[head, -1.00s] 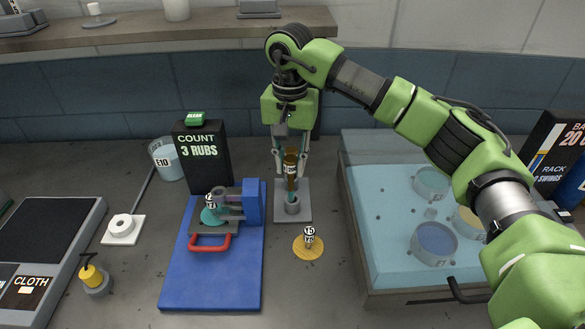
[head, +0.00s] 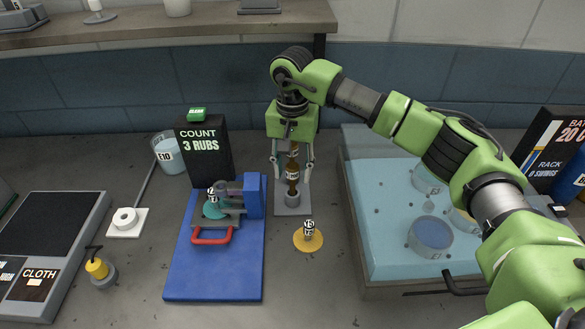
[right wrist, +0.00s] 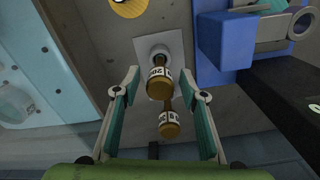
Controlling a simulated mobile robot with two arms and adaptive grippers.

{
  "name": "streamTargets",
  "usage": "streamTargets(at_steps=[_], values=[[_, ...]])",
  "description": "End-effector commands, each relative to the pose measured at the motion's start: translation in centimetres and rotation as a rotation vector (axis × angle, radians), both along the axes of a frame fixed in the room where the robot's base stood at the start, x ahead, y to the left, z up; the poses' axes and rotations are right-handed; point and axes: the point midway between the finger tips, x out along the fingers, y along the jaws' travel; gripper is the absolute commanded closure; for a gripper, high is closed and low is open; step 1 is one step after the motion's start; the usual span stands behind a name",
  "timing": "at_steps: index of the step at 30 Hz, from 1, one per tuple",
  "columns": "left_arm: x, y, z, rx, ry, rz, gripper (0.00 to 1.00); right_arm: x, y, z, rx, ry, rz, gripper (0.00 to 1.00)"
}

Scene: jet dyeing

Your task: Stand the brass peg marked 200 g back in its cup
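The brass peg marked 200 g (head: 292,172) stands upright with its lower end in the grey cup (head: 292,200) on a small grey plate. Its label is only partly readable. My right gripper (head: 292,165) is above the cup with its fingers spread on either side of the peg. In the right wrist view the peg (right wrist: 160,84) lies between the open fingers (right wrist: 162,76), with a gap on both sides, and its foot meets the cup (right wrist: 160,52). My left gripper is not in view.
A small labelled weight (head: 309,229) stands on a yellow disc in front. A blue board (head: 215,275) with a rubbing device is left, beside the black count display (head: 204,150). A blue bath tray (head: 385,250) with round pots is right.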

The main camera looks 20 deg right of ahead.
Motion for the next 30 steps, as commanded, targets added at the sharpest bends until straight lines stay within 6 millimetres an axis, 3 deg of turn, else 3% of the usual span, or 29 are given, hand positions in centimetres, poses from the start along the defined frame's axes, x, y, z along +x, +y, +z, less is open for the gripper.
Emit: streamTargets(at_steps=[9, 11, 24, 30], values=[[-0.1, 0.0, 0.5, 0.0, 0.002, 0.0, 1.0, 0.0, 0.0, 0.6, 0.0, 0.0, 0.0, 0.61], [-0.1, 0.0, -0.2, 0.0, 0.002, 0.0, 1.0, 0.1, 0.0, 1.0, 0.002, -0.003, 0.0, 0.61], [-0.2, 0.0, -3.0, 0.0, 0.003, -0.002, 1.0, 0.1, 0.1, 9.9, 0.001, -0.004, -0.001, 0.61], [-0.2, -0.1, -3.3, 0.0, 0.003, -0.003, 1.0, 0.0, 0.1, 12.0, 0.0, -0.001, -0.001, 0.61]])
